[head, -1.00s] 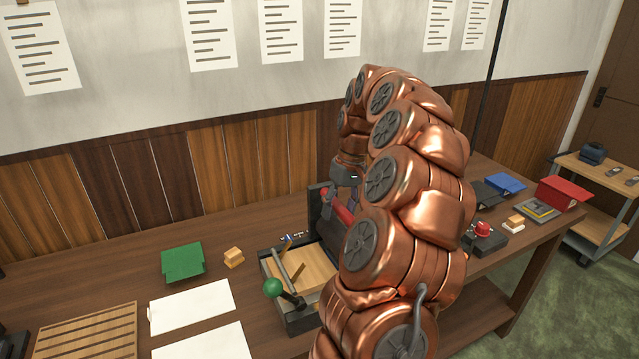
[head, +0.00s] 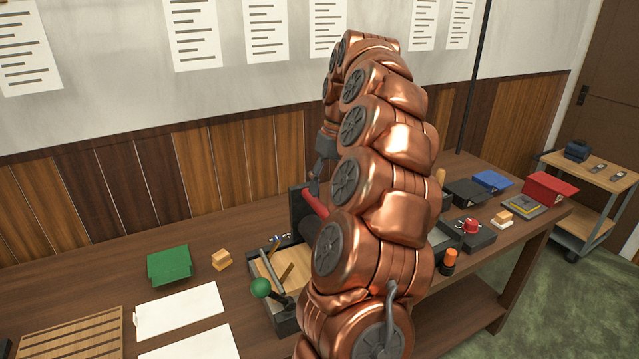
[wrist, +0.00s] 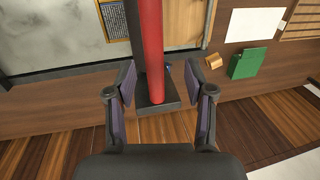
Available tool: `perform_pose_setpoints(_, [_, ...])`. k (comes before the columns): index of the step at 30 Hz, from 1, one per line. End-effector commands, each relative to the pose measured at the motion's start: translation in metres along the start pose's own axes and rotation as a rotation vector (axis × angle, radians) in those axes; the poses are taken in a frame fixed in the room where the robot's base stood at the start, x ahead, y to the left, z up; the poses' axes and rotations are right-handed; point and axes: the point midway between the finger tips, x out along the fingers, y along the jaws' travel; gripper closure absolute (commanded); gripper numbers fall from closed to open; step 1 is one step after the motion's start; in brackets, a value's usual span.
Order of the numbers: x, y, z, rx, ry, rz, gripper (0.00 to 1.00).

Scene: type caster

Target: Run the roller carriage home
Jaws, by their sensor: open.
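The press has a red bar (head: 314,203) along its dark roller carriage, beside an upright dark end plate (head: 297,211). My arm hides much of the press. My gripper (head: 318,178) is just above the end plate and bar. In the wrist view my gripper (wrist: 160,86) is open. The red bar (wrist: 152,48) runs between its two fingers from above, with clear space on both sides. The dark end block (wrist: 158,107) lies below the fingertips.
A green box (head: 170,264), a small wooden block (head: 221,259) and white sheets (head: 180,309) lie left of the press. A control box with a red button (head: 471,226) and an orange-capped bottle (head: 449,262) stand to its right. The wall is close behind.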

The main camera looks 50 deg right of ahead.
Motion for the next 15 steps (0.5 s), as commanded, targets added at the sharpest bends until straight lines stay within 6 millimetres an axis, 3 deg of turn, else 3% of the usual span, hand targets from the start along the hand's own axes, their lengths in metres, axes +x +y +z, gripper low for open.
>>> perform_pose_setpoints(10, [-0.015,0.000,0.000,-0.001,0.000,0.000,0.46])
perform_pose_setpoints(15, [-0.013,-0.014,0.001,-0.026,-0.005,0.000,0.46])
